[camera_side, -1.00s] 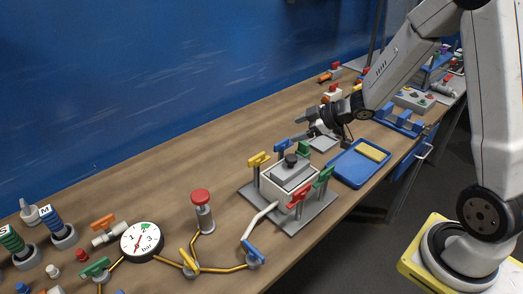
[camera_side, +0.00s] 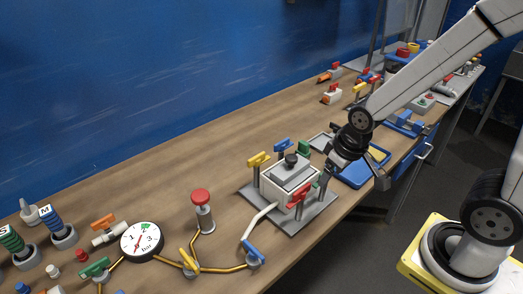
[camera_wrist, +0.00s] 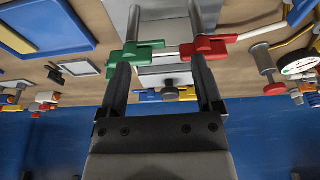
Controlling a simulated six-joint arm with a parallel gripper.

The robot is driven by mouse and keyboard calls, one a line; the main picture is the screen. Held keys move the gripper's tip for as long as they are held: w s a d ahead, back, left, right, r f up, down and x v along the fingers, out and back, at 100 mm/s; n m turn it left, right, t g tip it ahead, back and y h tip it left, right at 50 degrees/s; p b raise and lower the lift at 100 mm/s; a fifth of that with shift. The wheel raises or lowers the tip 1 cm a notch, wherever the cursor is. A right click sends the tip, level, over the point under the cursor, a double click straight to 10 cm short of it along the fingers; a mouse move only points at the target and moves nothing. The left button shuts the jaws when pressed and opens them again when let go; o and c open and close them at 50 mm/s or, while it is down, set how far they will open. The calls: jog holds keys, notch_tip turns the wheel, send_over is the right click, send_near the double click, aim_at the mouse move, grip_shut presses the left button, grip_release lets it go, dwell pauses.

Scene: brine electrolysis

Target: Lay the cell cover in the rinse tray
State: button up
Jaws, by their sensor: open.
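The cell cover (camera_side: 291,170) is a grey lid with a black knob, seated on the white cell box in the side view. In the wrist view its black knob (camera_wrist: 170,91) shows between my fingers. My gripper (camera_side: 355,177) is open and empty, above and to the right of the cell, apart from the cover. Its two fingers (camera_wrist: 165,20) frame the cell in the wrist view. The rinse tray (camera_side: 352,180) is blue, holds a yellow block, and is partly hidden behind my gripper. It also shows at the wrist view's upper left (camera_wrist: 83,42).
Coloured clamp handles surround the cell, including yellow (camera_side: 258,160), blue (camera_side: 283,146) and red (camera_side: 298,198). A green handle (camera_wrist: 138,52) appears near my left finger in the wrist view. A pressure gauge (camera_side: 142,241) and red-topped post (camera_side: 202,210) stand to the left.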

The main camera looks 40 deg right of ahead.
jog(key=shift+s+a, duration=0.2)
jog(key=shift+s, duration=0.1)
jog(key=shift+o, duration=0.4)
jog(key=shift+r, duration=0.15)
